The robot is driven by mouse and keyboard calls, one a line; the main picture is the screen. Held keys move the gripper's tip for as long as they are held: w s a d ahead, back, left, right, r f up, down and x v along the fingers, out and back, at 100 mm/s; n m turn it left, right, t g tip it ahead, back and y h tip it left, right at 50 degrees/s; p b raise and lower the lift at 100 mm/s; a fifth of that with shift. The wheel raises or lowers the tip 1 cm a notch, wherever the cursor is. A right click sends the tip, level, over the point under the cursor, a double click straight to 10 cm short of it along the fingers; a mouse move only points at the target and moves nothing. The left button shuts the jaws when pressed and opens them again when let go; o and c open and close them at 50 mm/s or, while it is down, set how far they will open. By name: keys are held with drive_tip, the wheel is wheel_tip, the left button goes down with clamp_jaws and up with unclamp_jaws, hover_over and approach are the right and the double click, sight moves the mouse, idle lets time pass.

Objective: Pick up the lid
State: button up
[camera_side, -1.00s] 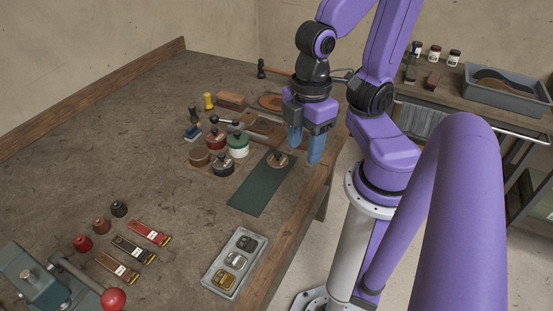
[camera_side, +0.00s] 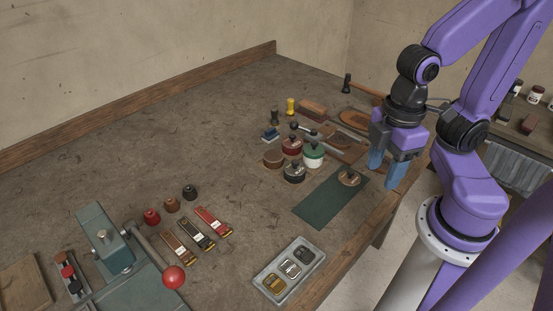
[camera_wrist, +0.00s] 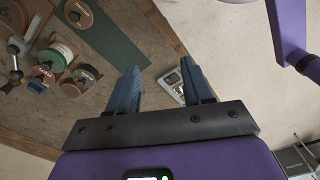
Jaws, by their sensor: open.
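A round brown lid with a dark knob, which I take to be the lid, lies on a dark green mat (camera_side: 318,209), near the mat's far end. The lid (camera_side: 350,178) also shows at the top left of the wrist view (camera_wrist: 78,13). My gripper (camera_side: 386,170) is open, with its two blue fingers pointing down to the right of the lid, apart from it. In the wrist view, nothing is between the fingers (camera_wrist: 158,88), and the lid is ahead of them to the left.
A grey buckle tray (camera_side: 290,270) lies nearer the front edge. Straps (camera_side: 196,234) and a red-knobbed press (camera_side: 110,245) are at left.

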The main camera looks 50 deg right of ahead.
idle(0.4)
drive_tip(key=o, duration=0.9)
drive_tip(key=shift+c, duration=0.2)
